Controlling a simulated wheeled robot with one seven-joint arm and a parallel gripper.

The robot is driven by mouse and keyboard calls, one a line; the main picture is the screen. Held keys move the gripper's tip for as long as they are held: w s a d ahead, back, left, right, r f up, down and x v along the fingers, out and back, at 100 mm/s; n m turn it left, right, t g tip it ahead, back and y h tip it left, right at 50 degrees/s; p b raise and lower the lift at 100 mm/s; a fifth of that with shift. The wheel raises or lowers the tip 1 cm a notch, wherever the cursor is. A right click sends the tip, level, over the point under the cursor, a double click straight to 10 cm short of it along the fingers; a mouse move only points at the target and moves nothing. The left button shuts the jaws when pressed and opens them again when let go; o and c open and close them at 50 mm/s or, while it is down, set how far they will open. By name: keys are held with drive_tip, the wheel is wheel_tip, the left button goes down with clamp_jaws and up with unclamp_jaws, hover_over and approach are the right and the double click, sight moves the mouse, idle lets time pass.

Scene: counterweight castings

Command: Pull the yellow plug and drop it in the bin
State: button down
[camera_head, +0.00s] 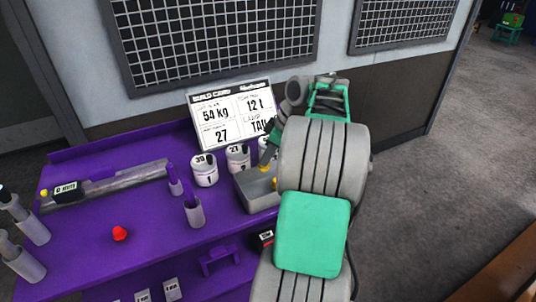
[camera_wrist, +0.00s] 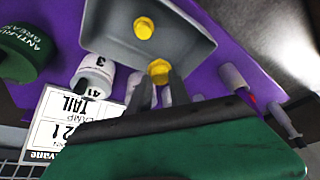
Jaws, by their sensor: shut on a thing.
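A yellow plug (camera_wrist: 158,70) with a hexagonal head is between the fingertips of my gripper (camera_wrist: 161,84) in the wrist view. My gripper is shut on it, just over the near edge of a grey open box (camera_wrist: 108,20), which looks like the bin. A second yellow plug (camera_wrist: 144,27) lies within that box. In the head view the grey box (camera_head: 246,190) stands on the purple bench, partly hidden by my arm. The held plug (camera_head: 264,168) shows there as a small yellow spot. Whether it touches the box is not clear.
White numbered canisters (camera_head: 204,170) stand beside the box on the purple bench (camera_head: 90,220). A sign board (camera_head: 231,118) stands behind them. A red knob (camera_head: 119,233) and grey cylinders (camera_head: 194,212) are farther left. A green round container (camera_wrist: 22,42) shows in the wrist view.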

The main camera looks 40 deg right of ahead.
drive_tip(key=c, duration=1.1)
unclamp_jaws()
drive_tip(key=shift+r, duration=0.1)
drive_tip(key=p+v, duration=0.2)
drive_tip(key=v, duration=0.5)
drive_tip(key=shift+s+d+r, duration=0.1)
drive_tip(key=shift+s+r, duration=0.05)
drive_tip(key=shift+r, duration=0.15)
